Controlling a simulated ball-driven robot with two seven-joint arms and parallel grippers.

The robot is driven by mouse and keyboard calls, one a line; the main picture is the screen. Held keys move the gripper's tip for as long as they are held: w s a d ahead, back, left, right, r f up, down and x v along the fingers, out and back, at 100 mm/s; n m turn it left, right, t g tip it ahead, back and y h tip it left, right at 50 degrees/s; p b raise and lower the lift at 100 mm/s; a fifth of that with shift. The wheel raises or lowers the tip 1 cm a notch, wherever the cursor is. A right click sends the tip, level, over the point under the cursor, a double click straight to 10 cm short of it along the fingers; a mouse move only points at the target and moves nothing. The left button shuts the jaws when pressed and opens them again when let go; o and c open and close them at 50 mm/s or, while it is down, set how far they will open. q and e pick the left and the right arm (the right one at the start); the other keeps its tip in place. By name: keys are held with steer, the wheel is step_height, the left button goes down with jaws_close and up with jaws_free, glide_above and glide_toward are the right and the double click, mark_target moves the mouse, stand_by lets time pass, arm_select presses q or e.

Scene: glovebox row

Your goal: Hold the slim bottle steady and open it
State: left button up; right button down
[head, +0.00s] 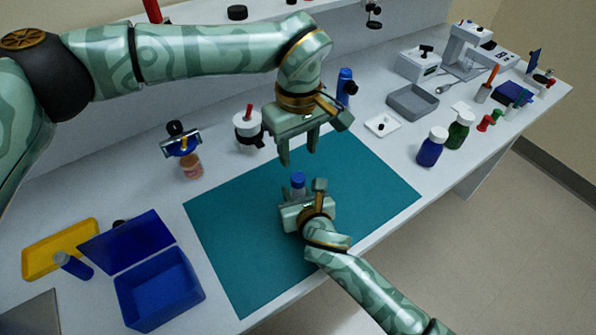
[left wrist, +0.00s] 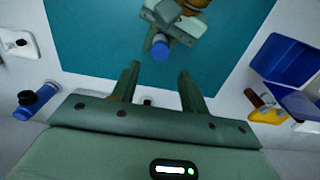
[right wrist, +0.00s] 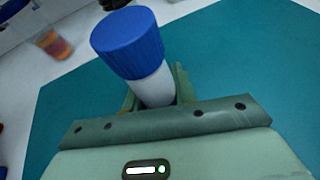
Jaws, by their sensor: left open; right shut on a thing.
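The slim bottle (right wrist: 155,88) is pale with a ridged blue cap (right wrist: 128,42). It stands over the teal mat (head: 235,235), and its blue cap shows in the head view (head: 298,178). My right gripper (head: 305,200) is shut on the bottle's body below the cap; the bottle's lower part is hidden. My left gripper (head: 299,150) is open and empty, above and behind the bottle in the head view, with its fingers apart from the cap. In the left wrist view the cap (left wrist: 160,48) lies beyond the open fingertips (left wrist: 157,70).
An open blue box (head: 160,288) and a yellow tray (head: 60,248) stand at the left. A blue-bodied bottle (head: 431,150) and a green bottle (head: 460,130) stand right of the mat. A grey tray (head: 412,102) is further back. Much of the mat is clear.

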mark_target(298, 177)
arm_select(q)
step_height(298, 177, down, 8)
steer(key=shift+f, duration=0.1)
stand_by(0.4)
